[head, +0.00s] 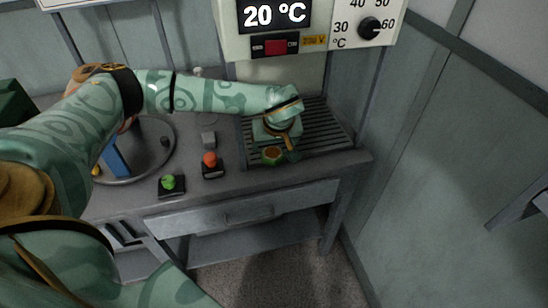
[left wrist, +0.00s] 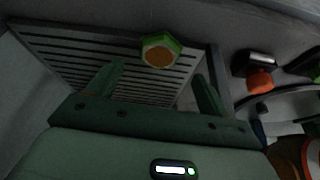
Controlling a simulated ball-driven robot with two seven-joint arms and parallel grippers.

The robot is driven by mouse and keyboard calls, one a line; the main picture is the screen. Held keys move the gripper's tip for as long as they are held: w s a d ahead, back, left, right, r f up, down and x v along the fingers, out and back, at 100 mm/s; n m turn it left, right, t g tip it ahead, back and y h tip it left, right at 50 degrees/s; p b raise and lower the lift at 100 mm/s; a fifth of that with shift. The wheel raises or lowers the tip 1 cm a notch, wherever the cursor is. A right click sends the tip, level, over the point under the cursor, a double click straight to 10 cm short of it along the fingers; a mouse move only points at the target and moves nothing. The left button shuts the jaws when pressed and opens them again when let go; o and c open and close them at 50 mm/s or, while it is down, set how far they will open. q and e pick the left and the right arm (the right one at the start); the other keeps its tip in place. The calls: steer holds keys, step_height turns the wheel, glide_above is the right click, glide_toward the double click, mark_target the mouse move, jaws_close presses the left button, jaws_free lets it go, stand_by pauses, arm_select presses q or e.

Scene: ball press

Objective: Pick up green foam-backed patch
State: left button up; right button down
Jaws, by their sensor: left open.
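The green foam-backed patch (head: 272,155) is a small hexagonal piece with a green rim and a tan-orange face. It lies on the slatted metal grate near its front left edge. In the left wrist view the patch (left wrist: 160,53) sits beyond the fingertips, between the lines of the two fingers. My left gripper (head: 278,142) is low over the grate, just behind the patch. The left wrist view shows its two green fingers (left wrist: 157,82) spread apart with nothing between them. My right gripper is in neither view.
The grate (head: 325,130) is set in a grey bench with a drawer (head: 240,213). Left of it are an orange-red button (head: 210,159), a green button (head: 169,182) and a round metal plate (head: 160,150). A panel reading 20 °C (head: 275,15) hangs above. A wall stands at right.

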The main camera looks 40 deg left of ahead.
mark_target(273, 153)
arm_select(q)
steer(key=b+x, duration=0.2)
steer(key=x, duration=0.4)
steer(key=shift+f+b, duration=0.1)
steer(key=shift+b, duration=0.3)
steer(key=shift+r, duration=0.2)
steer(key=c, duration=1.1)
